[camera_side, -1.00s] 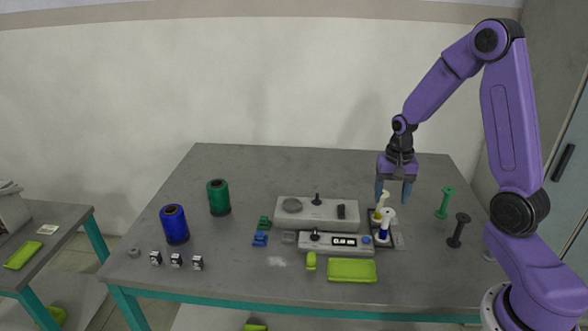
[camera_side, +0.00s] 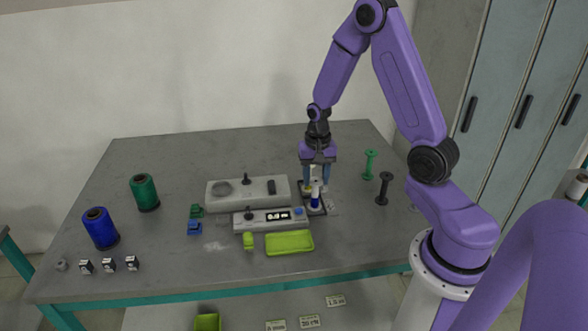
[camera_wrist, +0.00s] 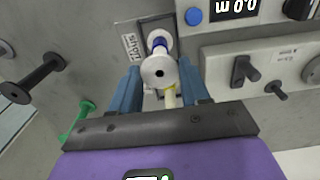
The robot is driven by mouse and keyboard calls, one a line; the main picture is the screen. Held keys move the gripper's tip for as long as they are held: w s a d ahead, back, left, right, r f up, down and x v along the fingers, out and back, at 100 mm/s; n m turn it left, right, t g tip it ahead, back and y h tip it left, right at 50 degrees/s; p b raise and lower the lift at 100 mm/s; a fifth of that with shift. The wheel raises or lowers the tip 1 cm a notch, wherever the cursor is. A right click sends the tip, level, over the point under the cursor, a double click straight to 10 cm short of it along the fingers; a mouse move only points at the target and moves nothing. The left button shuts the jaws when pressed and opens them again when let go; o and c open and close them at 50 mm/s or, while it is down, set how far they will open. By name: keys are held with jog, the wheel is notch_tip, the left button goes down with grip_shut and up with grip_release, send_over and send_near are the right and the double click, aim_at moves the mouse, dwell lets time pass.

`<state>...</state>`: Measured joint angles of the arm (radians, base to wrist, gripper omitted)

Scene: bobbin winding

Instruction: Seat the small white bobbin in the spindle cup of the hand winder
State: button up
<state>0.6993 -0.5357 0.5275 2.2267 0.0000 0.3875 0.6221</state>
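My gripper (camera_side: 316,186) points down over the small dark tray (camera_side: 331,206) at the right end of the hand winder (camera_side: 258,224). Its blue fingers are apart. A white bobbin with blue on it (camera_side: 315,201) stands upright in the tray. In the wrist view its round white flange (camera_wrist: 158,70) lies between the fingertips (camera_wrist: 159,72), and I see no clear grip on it. A cream and yellow bobbin (camera_wrist: 170,97) is just beside it, also between the fingers and partly hidden. I cannot make out the spindle cup clearly.
A grey box (camera_side: 226,197) with a knob stands behind the winder. A green bobbin (camera_side: 370,164) and a black one (camera_side: 384,188) stand to the right. A lime tray (camera_side: 289,243) lies in front. Green (camera_side: 145,193) and blue (camera_side: 100,229) spools stand left.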

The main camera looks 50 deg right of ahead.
jog(key=shift+r, duration=0.15)
jog(key=shift+c, duration=0.2)
jog(key=shift+r, duration=2.4)
jog(key=shift+r, duration=0.2)
notch_tip(320, 180, up, 12)
jog(key=w+a, duration=0.5)
jog(key=w, duration=0.9)
jog(key=w+a+f, duration=0.1)
jog(key=w+a, duration=0.8)
jog(key=w, duration=0.1)
notch_tip(320, 180, down, 10)
jog(key=shift+w+r, duration=0.15)
jog(key=shift+r, duration=0.05)
jog(key=shift+f, duration=0.95)
